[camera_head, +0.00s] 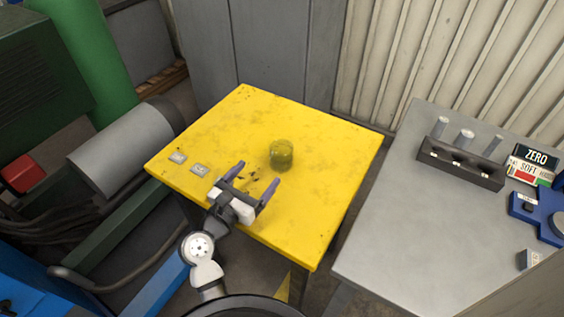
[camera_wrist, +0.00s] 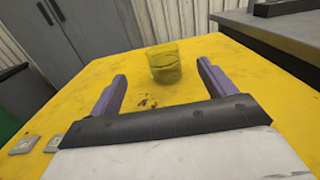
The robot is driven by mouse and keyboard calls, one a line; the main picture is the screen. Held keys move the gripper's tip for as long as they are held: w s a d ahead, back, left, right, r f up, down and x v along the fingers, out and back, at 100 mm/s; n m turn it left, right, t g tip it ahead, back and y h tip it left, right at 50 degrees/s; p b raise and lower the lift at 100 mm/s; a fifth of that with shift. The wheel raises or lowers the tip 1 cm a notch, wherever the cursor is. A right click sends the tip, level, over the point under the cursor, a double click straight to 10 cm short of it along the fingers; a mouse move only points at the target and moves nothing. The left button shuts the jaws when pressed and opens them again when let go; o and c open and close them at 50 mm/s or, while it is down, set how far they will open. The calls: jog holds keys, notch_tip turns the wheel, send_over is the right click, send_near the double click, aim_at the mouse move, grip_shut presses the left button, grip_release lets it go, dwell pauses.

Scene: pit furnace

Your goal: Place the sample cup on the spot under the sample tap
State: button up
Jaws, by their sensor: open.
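The sample cup (camera_head: 281,155) is a small see-through cup that looks yellowish against the table. It stands upright near the middle of the yellow table (camera_head: 330,190). My gripper (camera_head: 256,176) is open and empty over the near part of the table, with its two purple fingers pointing toward the cup. In the wrist view the cup (camera_wrist: 165,64) stands ahead of and between the fingertips (camera_wrist: 162,70), apart from them. The sample tap and the spot under it cannot be made out in either view.
Two small grey plates (camera_head: 188,163) lie at the table's left edge. A grey bench (camera_head: 385,210) at right, across a gap, holds a dark rack (camera_head: 460,166) with metal cylinders, a sign (camera_head: 535,160) and a blue device (camera_head: 540,212). Pipes and machinery stand at left.

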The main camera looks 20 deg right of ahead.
aim_at(287, 142)
jog(key=p+x, duration=0.1)
jog(key=x, duration=0.3)
jog(key=p+x, duration=0.2)
jog(key=x, duration=0.3)
jog(key=f+p+x, duration=0.1)
jog(key=x, duration=0.4)
jog(key=shift+s+p, duration=0.1)
jog(key=shift+p, duration=0.25)
jog(key=c, duration=1.1)
jog(key=shift+c, duration=0.2)
jog(key=shift+r, duration=0.1)
notch_tip(287, 142, up, 20)
